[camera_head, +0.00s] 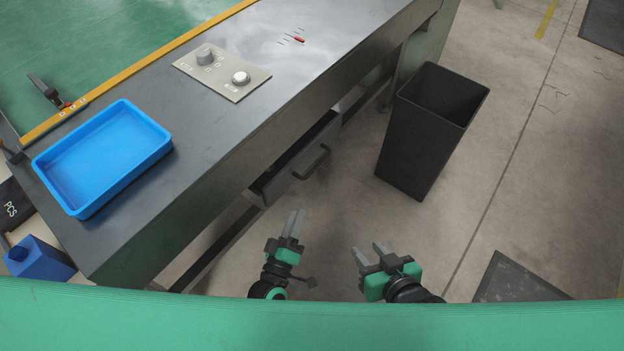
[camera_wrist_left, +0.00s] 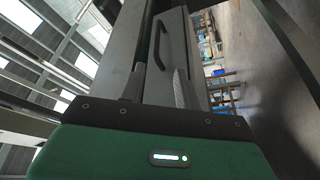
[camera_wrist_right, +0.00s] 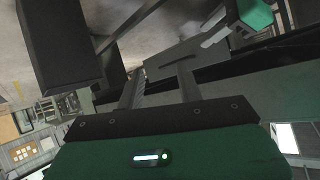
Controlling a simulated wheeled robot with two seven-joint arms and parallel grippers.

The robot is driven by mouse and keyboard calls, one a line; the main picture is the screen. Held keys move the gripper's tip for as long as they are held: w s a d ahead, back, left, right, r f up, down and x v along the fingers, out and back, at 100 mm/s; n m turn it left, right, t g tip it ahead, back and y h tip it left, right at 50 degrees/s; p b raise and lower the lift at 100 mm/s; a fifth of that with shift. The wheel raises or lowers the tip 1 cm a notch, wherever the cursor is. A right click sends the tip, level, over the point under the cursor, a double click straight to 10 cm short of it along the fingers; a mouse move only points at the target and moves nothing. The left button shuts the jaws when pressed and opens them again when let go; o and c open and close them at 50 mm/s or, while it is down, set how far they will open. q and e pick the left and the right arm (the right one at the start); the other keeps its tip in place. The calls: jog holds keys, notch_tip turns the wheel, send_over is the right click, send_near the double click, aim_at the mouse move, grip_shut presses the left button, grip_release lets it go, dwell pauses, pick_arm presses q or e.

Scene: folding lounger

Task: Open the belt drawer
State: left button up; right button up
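The belt drawer (camera_head: 290,180) is a dark grey drawer under the workbench. It stands partly out, with some of its inside visible behind the front panel. Its black bar handle (camera_head: 313,163) is on the front and also shows in the left wrist view (camera_wrist_left: 159,42). My left gripper (camera_head: 294,219) is open and empty, in front of the drawer and apart from the handle. In the left wrist view its fingers (camera_wrist_left: 157,85) point toward the drawer front. My right gripper (camera_head: 369,253) is open and empty, further right, away from the drawer.
The grey workbench (camera_head: 215,125) carries a blue tray (camera_head: 150,165) and a panel with two knobs (camera_head: 222,78). A tall black bin (camera_head: 410,150) stands on the floor right of the drawer. Floor between bin and grippers is clear. A blue container (camera_head: 40,262) stands at lower left.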

aim_at(312, 170)
pick_arm(q)
jog(key=x, duration=0.8)
jog(key=b+x, duration=0.1)
jog(key=x, duration=0.4)
jog(key=shift+a+r, duration=0.1)
jog(key=shift+r, duration=0.15)
jog(key=shift+w+r, duration=0.1)
jog(key=shift+w, duration=0.25)
pick_arm(e)
jog(key=shift+w+a+r+t+y, duration=0.1)
jog(key=shift+a+r+t+y, duration=0.5)
jog(key=shift+a+t, duration=0.25)
pick_arm(q)
grip_shut()
